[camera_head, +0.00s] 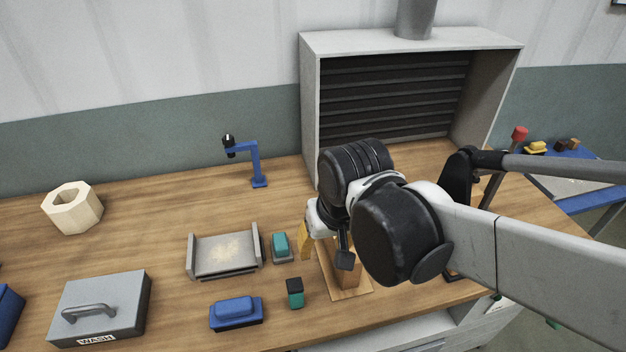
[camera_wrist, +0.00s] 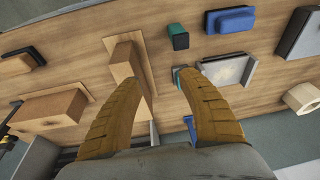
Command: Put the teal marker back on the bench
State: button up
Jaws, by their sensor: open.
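Two teal things show, and I cannot tell for sure which is the marker. A small upright teal piece with a black top (camera_head: 295,293) stands on the bench (camera_head: 150,225) near its front; it also shows in the wrist view (camera_wrist: 178,37). A teal block on a grey base (camera_head: 281,245) sits beside the shallow grey tray; it shows partly behind a finger in the wrist view (camera_wrist: 177,76). My gripper (camera_wrist: 158,80) is open, with nothing between its tan fingers. It hangs above the bench, right of both teal things in the head view, where my arm partly hides it.
A wooden block on a board (camera_head: 348,290) stands under my gripper. A grey tray (camera_head: 225,256), blue block (camera_head: 236,313), grey WASH box (camera_head: 101,308), wooden hexagonal ring (camera_head: 72,208) and blue stand (camera_head: 257,165) surround free bench. A grey vented hood (camera_head: 310,105) stands behind.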

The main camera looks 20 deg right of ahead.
jog(key=s+d+r+t, duration=0.2)
jog(key=d+r+t, duration=0.1)
jog(key=d, duration=0.2)
jog(key=shift+s+d+r+t+h, duration=0.3)
jog(key=shift+r+t, duration=0.1)
notch_tip(320, 180, down, 2)
jog(key=shift+b, duration=1)
